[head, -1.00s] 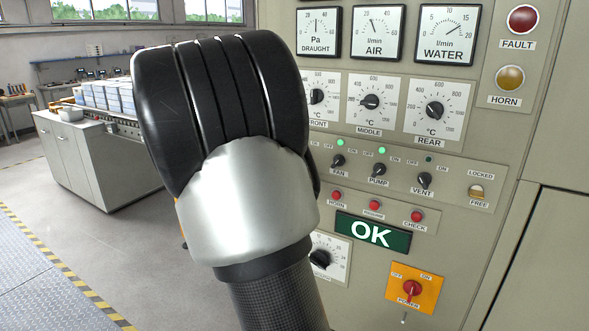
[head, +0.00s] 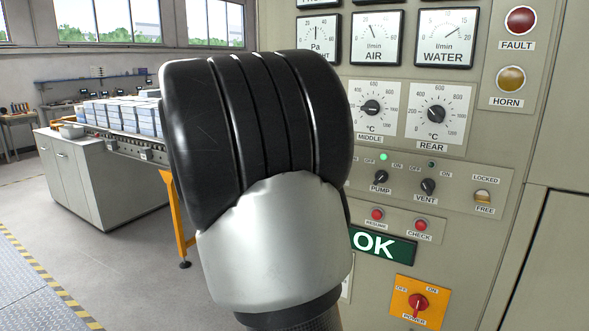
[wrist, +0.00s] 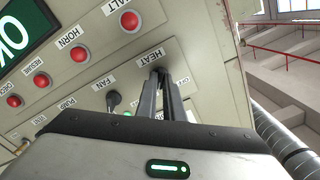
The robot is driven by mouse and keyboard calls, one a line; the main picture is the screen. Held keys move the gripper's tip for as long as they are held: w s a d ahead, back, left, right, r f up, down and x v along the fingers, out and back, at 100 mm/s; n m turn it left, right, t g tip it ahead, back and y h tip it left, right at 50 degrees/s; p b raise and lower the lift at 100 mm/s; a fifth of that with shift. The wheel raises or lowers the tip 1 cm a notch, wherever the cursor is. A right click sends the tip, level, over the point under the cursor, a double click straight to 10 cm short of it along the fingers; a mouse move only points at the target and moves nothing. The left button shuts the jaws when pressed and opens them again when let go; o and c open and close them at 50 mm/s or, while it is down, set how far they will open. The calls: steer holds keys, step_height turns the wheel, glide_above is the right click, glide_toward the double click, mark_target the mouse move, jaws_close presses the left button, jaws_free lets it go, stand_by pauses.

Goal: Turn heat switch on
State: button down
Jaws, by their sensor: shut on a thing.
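In the wrist view, the two thin dark fingers of my gripper (wrist: 161,76) reach up to the panel at the HEAT label (wrist: 150,57). They are shut on the heat switch, which is mostly hidden between the fingertips, so its position cannot be told. An OFF label (wrist: 195,83) shows just right of the fingers. In the head view, my black and silver arm covers the gripper and the heat switch.
The fan switch (wrist: 114,98) is close left of the fingers, with several red buttons (wrist: 130,21) above. In the head view, the pump switch (head: 381,178), vent switch (head: 428,186), green OK sign (head: 380,245) and red power switch (head: 418,302) are right of my arm.

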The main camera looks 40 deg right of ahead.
steer(key=c, duration=1.9)
jaws_free()
steer(key=shift+o, duration=0.2)
steer(key=v, duration=1.7)
steer(key=shift+a+p, duration=0.25)
steer(key=shift+p, duration=0.1)
